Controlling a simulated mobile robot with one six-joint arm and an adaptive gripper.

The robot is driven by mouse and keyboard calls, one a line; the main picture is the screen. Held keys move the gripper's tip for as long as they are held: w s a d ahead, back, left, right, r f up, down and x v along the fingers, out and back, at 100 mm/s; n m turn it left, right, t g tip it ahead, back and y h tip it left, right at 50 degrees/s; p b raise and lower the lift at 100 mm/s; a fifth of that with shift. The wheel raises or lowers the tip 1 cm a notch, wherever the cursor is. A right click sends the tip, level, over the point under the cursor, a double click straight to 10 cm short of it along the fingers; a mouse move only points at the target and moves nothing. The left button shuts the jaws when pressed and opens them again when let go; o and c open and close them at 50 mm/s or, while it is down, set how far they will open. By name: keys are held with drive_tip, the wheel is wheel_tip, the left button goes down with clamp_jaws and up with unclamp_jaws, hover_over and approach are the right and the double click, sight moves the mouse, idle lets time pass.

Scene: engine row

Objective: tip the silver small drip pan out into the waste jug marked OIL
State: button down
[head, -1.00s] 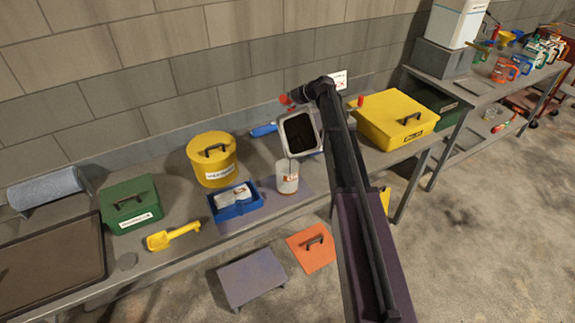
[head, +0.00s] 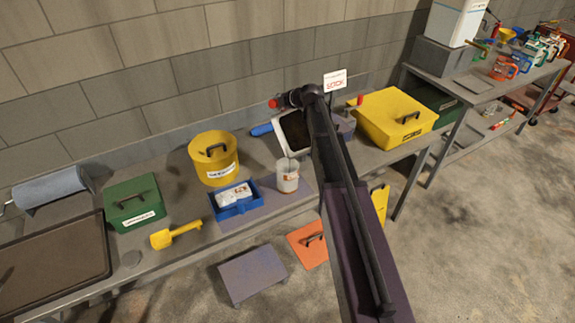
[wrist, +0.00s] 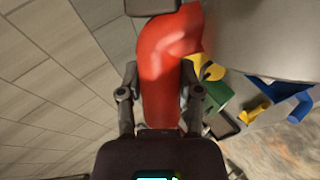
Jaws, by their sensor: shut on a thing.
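The silver small drip pan (head: 292,150) holds dark liquid and is tilted, its lower corner just above a whitish jug. My arm hides its right side. My gripper (head: 283,103) is shut on the pan's red handle, which also shows between the fingers in the wrist view (wrist: 165,75). The pan's grey side (wrist: 270,40) fills the upper right there. The jug (head: 287,177) stands upright on the bench with an orange and white label too small to read. I cannot tell whether liquid is running into it.
A blue tray (head: 238,209) with white packets and a yellow lidded bucket (head: 214,158) stand left of the jug. A yellow lidded box (head: 393,122) and a small sign (head: 335,84) are to the right. A blue handle (head: 262,130) lies behind. The bench front edge is close.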

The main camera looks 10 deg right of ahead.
drive_tip(key=s+a+f+n+t+h+b, duration=0.1)
drive_tip(key=s+a+f+n+t+b, duration=0.2)
drive_tip(key=s+a+b, duration=0.4)
drive_tip(key=s+a+f+n+t+h+b, duration=0.1)
drive_tip(key=s+a+f+n+t+b, duration=0.3)
drive_tip(key=s+a+b, duration=0.3)
drive_tip(key=s+f+n+b, duration=0.1)
drive_tip(key=s+b, duration=0.1)
drive_tip(key=b, duration=0.1)
drive_tip(key=shift+s+f+h, duration=0.15)
drive_tip(key=shift+s+h, duration=0.15)
drive_tip(key=shift+a, duration=0.1)
idle(0.4)
